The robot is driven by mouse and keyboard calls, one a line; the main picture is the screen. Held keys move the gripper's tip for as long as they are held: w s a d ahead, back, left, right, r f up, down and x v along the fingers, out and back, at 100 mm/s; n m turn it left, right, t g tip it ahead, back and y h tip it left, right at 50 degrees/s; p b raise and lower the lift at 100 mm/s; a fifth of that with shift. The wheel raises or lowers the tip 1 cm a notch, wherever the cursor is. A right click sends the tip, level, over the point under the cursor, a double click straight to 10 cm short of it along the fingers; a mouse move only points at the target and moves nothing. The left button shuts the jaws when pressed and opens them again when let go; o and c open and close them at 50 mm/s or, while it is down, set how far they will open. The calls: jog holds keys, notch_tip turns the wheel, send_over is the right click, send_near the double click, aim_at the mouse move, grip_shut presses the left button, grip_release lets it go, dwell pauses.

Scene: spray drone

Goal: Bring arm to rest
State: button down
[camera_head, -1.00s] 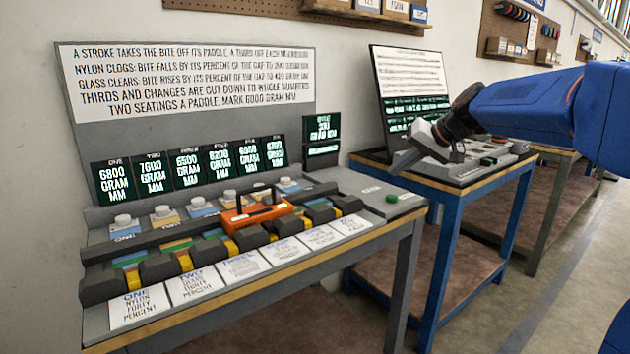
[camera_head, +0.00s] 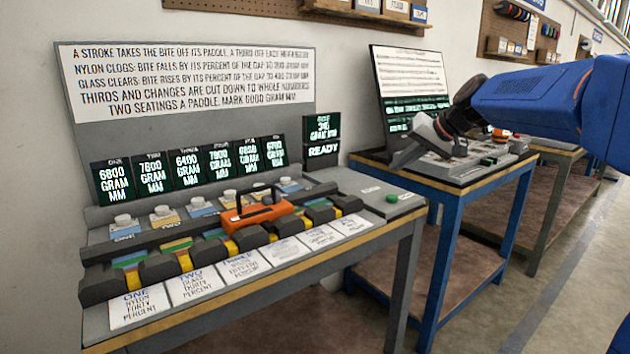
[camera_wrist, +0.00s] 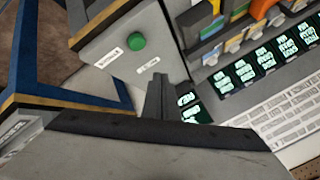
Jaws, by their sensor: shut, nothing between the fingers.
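My gripper (camera_head: 402,158) hangs in the air past the right end of the near bench, in front of the second bench in the head view. Its grey fingers are together and empty. They also show shut in the wrist view (camera_wrist: 158,93), pointing towards the near bench. My blue forearm (camera_head: 530,103) reaches in from the right edge. The gripper is apart from the green button (camera_head: 392,198) on the near bench's right end, which also shows in the wrist view (camera_wrist: 136,40).
The near bench (camera_head: 280,295) carries a row of paddles, an orange handled tool (camera_head: 258,212) resting over its middle, and lit displays (camera_head: 188,168). A small display (camera_head: 323,150) reads READY. The blue-legged second bench (camera_head: 440,195) stands behind. The floor at right is clear.

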jog(key=s+d+f+h, duration=0.2)
jog(key=s+f, duration=0.5)
jog(key=s, duration=0.6)
jog(key=s+d+f+g+h, duration=0.1)
jog(key=s+d+f+h, duration=0.1)
jog(key=s+f, duration=0.6)
jog(key=s+d+f+g+h, duration=0.1)
jog(key=s+f, duration=0.7)
jog(key=s, duration=1.2)
jog(key=shift+s+d+f+n+h, duration=0.2)
jog(key=shift+d+f+n+h, duration=0.1)
jog(key=shift+d+h, duration=0.25)
